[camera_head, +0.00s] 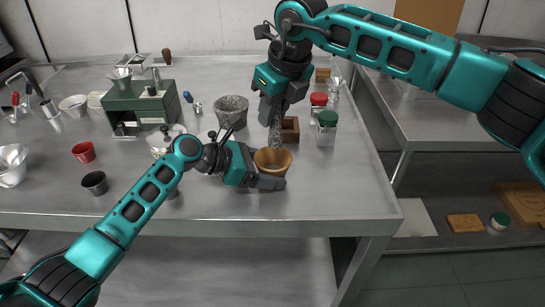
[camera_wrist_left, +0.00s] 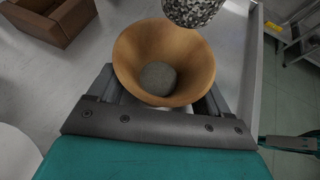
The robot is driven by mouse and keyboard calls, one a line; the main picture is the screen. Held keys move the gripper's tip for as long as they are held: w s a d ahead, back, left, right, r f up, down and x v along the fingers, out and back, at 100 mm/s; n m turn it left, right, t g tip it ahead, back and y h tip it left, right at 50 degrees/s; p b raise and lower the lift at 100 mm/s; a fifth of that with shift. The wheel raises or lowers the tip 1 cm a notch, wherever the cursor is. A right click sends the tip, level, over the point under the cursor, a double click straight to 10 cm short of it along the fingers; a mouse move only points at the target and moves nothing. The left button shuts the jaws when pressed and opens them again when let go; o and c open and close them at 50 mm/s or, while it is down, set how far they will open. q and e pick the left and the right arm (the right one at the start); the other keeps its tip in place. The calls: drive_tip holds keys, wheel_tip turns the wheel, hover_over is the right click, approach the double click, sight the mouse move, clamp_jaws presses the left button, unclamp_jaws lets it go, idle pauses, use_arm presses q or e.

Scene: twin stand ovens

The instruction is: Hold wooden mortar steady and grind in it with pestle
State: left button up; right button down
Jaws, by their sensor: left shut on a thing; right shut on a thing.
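The wooden mortar (camera_head: 273,160) stands upright on the table near its front edge. My left gripper (camera_head: 268,182) is shut on the mortar, with a finger on either side. In the left wrist view the mortar (camera_wrist_left: 165,58) is a tan flared bowl with a grey round patch at its bottom. My right gripper (camera_head: 278,112) is above the mortar, shut on the speckled grey pestle (camera_head: 275,135), which points down. The pestle's rounded end (camera_wrist_left: 192,10) shows at the top of the left wrist view, over the mortar's far rim. Its upper part is hidden by the gripper.
A grey stone mortar (camera_head: 232,111) stands behind and left. A wooden box (camera_head: 291,130) is just behind the wooden mortar, with jars (camera_head: 327,127) to the right. A green machine (camera_head: 140,107) and several cups occupy the left. The table's right front is clear.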

idle(0.3)
use_arm(q)
drive_tip(key=o, duration=0.7)
drive_tip(key=shift+a, duration=0.1)
drive_tip(key=v, duration=1.2)
drive_tip(key=shift+s, duration=0.1)
